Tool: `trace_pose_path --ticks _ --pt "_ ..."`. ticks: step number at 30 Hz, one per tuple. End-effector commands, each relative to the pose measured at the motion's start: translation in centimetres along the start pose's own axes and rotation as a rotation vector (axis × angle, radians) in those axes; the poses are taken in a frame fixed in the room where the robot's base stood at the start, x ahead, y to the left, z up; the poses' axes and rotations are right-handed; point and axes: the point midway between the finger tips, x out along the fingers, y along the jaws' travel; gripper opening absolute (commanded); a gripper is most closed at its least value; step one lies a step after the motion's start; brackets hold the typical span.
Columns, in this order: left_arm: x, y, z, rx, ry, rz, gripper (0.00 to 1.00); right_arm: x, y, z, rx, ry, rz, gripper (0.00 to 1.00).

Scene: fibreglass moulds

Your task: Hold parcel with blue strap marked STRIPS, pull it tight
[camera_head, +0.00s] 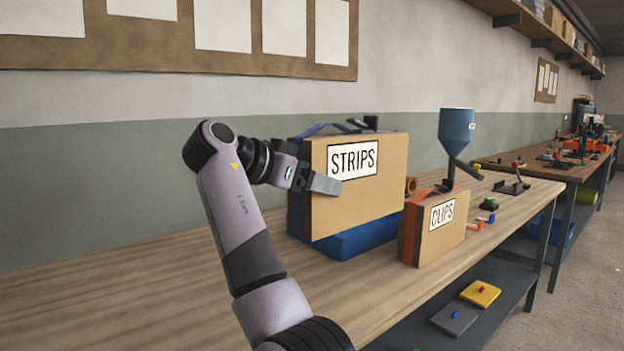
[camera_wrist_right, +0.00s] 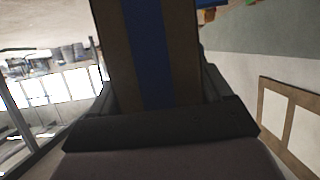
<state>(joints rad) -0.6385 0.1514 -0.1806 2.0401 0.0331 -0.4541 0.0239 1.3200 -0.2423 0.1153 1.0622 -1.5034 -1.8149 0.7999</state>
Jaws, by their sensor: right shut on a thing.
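The parcel marked STRIPS (camera_head: 365,205) is a brown box on a blue block (camera_head: 355,240) on the bench. Its blue strap (camera_head: 296,215) runs along the left end and rises over the top, near a dark fitting (camera_head: 362,122). My right gripper (camera_head: 308,180) is shut across that left end, one finger on the front face by the label. The far finger is hidden in the head view. The right wrist view shows the cardboard end (camera_wrist_right: 183,45) between the fingers, with the blue strap (camera_wrist_right: 147,50) down its middle. My left gripper is out of view.
A smaller box marked CLIPS (camera_head: 440,238) with an orange strap stands to the right, close to the parcel. Behind it is a blue funnel (camera_head: 457,128). Small coloured parts lie farther along the bench. The bench (camera_head: 110,285) is clear at the left.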

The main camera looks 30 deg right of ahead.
Motion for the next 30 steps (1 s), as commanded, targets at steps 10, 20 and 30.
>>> trace_pose_path --ticks 10,20,30 --pt "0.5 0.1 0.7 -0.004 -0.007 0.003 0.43 0.5 0.0 1.2 0.003 0.006 -0.001 0.25" --pt "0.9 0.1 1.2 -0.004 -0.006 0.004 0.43 1.0 0.0 2.3 0.004 0.006 -0.002 0.25" --pt "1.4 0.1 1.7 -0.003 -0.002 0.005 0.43 1.5 0.0 3.5 0.004 0.006 -0.001 0.25"
